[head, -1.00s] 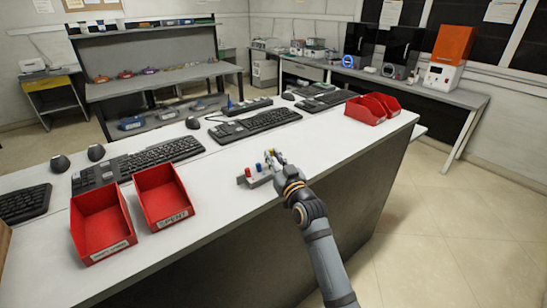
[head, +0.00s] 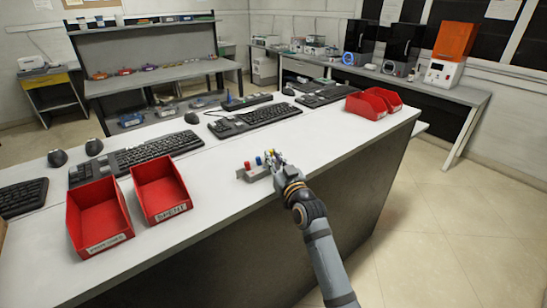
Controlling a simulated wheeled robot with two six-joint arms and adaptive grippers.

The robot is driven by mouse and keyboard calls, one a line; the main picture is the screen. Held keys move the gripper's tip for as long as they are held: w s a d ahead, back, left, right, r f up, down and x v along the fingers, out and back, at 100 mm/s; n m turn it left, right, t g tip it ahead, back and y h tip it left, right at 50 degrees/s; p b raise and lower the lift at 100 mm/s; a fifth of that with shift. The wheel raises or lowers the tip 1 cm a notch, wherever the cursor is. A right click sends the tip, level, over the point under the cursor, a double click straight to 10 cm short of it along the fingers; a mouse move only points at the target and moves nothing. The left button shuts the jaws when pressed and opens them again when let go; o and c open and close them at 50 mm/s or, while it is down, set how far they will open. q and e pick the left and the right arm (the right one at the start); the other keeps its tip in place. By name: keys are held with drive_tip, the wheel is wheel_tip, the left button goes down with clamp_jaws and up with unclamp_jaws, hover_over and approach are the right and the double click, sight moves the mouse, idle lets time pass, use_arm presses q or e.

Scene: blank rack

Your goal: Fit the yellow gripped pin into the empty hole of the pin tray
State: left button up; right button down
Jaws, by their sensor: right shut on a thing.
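The pin tray (head: 243,175) is a small grey block on the white bench near its front edge. A red pin (head: 247,165) and a blue pin (head: 259,160) stand upright in it. My right gripper (head: 274,158) is at the tray's right end, shut on the yellow pin (head: 271,153), of which only a small bit shows. I cannot tell whether the pin's lower end is in the hole or above it. The empty hole is hidden by the gripper. My left gripper is not in view.
Two red bins (head: 98,215) (head: 160,187) stand on the bench to the left, and more red bins (head: 368,106) at its far right end. Keyboards (head: 252,121) and mice line the back. The bench top around the tray is clear.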

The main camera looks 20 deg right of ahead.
drive_tip(key=shift+f, duration=0.4)
drive_tip(key=c, duration=1.3)
unclamp_jaws()
drive_tip(key=shift+o, duration=0.2)
drive_tip(key=shift+s, duration=0.1)
drive_tip(key=s+d+f, duration=0.1)
drive_tip(key=s, duration=1)
drive_tip(key=shift+s, duration=0.4)
drive_tip(key=shift+f, duration=0.15)
